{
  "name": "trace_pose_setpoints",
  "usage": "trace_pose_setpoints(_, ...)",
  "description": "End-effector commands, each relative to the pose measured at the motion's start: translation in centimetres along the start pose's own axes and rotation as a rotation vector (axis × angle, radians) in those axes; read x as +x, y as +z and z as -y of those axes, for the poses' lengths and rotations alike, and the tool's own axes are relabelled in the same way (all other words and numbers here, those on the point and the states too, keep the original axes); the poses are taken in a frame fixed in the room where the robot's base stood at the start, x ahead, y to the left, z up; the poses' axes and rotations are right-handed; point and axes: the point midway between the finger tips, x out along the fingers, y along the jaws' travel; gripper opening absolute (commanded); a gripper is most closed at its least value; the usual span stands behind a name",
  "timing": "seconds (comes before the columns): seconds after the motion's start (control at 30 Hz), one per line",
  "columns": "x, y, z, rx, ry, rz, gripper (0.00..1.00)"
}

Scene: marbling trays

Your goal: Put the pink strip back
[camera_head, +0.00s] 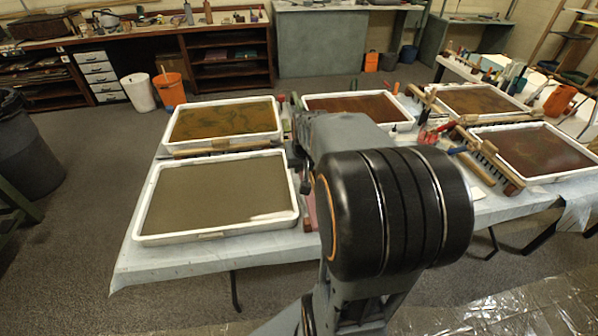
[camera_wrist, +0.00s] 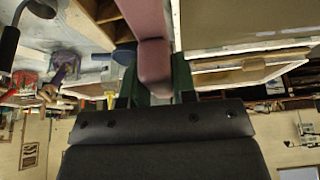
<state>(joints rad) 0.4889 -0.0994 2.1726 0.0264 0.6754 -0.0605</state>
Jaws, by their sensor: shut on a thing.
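The pink strip (camera_wrist: 150,27) shows in the wrist view as a long dull-pink bar running up from between my fingers. My gripper (camera_wrist: 156,80), with dark green fingers, is shut on its near end. In the head view only a narrow pink sliver of the strip (camera_head: 311,208) shows, just right of the front left tray, beside my arm. My gripper itself is hidden behind my arm in that view. Whether the strip touches the table cannot be told.
A white tray of grey-brown liquid (camera_head: 147,238) stands front left on the covered table (camera_head: 128,268). Another tray (camera_head: 176,121) is behind it. More trays (camera_head: 306,97) stand behind and right of my arm. Wooden tools (camera_head: 490,160) and red-handled items (camera_head: 428,137) lie between the right trays.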

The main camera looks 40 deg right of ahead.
Motion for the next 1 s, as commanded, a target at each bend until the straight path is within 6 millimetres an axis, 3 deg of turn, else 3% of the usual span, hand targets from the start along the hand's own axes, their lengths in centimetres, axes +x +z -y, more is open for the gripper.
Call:
trace_pose_setpoints(0.17, 3.8, -3.4, -0.8, 0.002, 0.000, 0.004, 0.06)
trace_pose_setpoints(0.4, 8.4, -4.8, -1.3, 0.003, 0.001, 0.003, 0.06)
trace_pose_setpoints(0.83, 11.2, -5.6, -1.6, 0.004, 0.002, 0.000, 0.06)
trace_pose_setpoints(1.0, 13.3, -4.6, -1.6, 0.004, 0.001, 0.003, 0.06)
